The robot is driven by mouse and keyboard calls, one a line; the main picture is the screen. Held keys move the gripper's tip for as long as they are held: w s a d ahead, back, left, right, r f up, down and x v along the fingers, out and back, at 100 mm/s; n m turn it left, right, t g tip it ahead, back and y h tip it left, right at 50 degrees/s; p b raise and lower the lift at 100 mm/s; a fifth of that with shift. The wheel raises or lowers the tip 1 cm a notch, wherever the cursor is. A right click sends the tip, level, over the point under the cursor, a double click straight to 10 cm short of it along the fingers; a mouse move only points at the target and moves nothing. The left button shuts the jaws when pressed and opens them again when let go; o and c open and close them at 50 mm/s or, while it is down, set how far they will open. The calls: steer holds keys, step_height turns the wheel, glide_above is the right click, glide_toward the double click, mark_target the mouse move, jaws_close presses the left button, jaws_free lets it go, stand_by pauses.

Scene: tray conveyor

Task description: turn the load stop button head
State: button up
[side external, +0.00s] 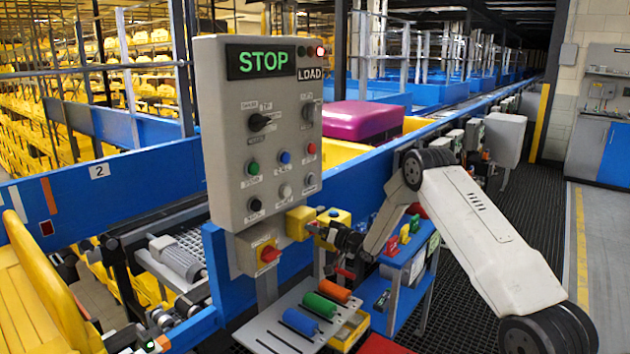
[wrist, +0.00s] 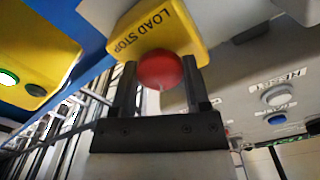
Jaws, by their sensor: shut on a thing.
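The load stop button head (wrist: 162,70) is a round red knob on a yellow box (wrist: 185,22) lettered LOAD STOP in the wrist view. My gripper (wrist: 160,78) is shut on this head, with one dark finger on each side. In the side view my gripper (side external: 316,229) reaches in from the right, beside the grey control panel (side external: 225,140). What appears to be the same yellow box (side external: 298,222) sits at the panel's lower right edge. The red head cannot be made out there, and its turn angle cannot be told.
Another yellow box with a green button (wrist: 8,77) is close at left in the wrist view. A red knob (side external: 268,254) sits on a box below the panel. A shelf with colored cylinders (side external: 317,304) lies below my gripper. A magenta load (side external: 362,120) rests behind the panel.

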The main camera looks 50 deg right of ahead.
steer(key=shift+m, duration=0.8)
steer(key=o, duration=1.3)
steer(key=shift+s, duration=0.1)
steer(key=shift+s, duration=3.8)
steer(key=shift+w+a, duration=0.1)
